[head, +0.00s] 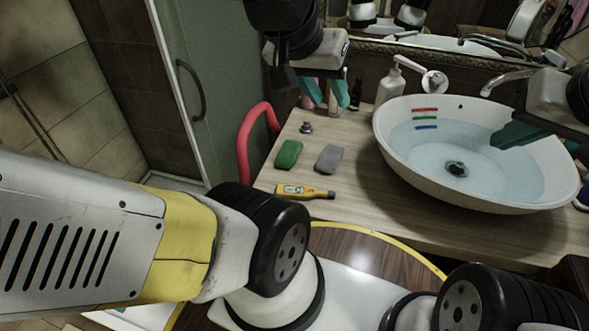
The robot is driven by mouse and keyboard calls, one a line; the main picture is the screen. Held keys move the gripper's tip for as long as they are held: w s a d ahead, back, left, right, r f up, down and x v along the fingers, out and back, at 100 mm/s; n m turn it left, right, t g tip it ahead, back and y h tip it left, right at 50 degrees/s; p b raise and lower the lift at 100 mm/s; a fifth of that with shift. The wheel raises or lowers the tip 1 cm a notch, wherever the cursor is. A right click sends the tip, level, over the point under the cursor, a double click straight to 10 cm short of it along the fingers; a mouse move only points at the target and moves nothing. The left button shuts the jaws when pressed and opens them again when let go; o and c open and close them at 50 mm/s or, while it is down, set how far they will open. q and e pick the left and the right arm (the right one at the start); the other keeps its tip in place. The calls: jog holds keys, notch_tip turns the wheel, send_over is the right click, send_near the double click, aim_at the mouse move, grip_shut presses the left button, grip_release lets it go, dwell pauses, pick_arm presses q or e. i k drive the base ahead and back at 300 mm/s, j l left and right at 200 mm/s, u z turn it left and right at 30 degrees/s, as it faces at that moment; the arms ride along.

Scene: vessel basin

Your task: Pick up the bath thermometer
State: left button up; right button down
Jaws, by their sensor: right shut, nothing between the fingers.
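The bath thermometer (303,191) is a yellow stick with a dark end. It lies flat on the wooden counter near its front edge, left of the basin. My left gripper (328,95) hangs over the back of the counter, behind the thermometer and apart from it. Its two teal fingers are spread with nothing visible between them. My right gripper (513,134) is over the right part of the basin, its teal fingers together and empty.
A white basin (392,163) with water and a drain stands on the counter (350,225). A green block (288,154), a grey block (328,159) and a small metal piece (306,128) lie behind the thermometer. A white pump bottle (390,84) stands behind the basin.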

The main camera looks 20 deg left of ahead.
aim_at(289, 191)
jog(key=j+u, duration=0.15)
jog(key=u, duration=0.6)
jog(key=z, duration=1.3)
jog(key=u, duration=1.3)
jog(key=k+l+z, duration=0.1)
jog(key=k+z, duration=0.35)
jog(key=k, duration=0.25)
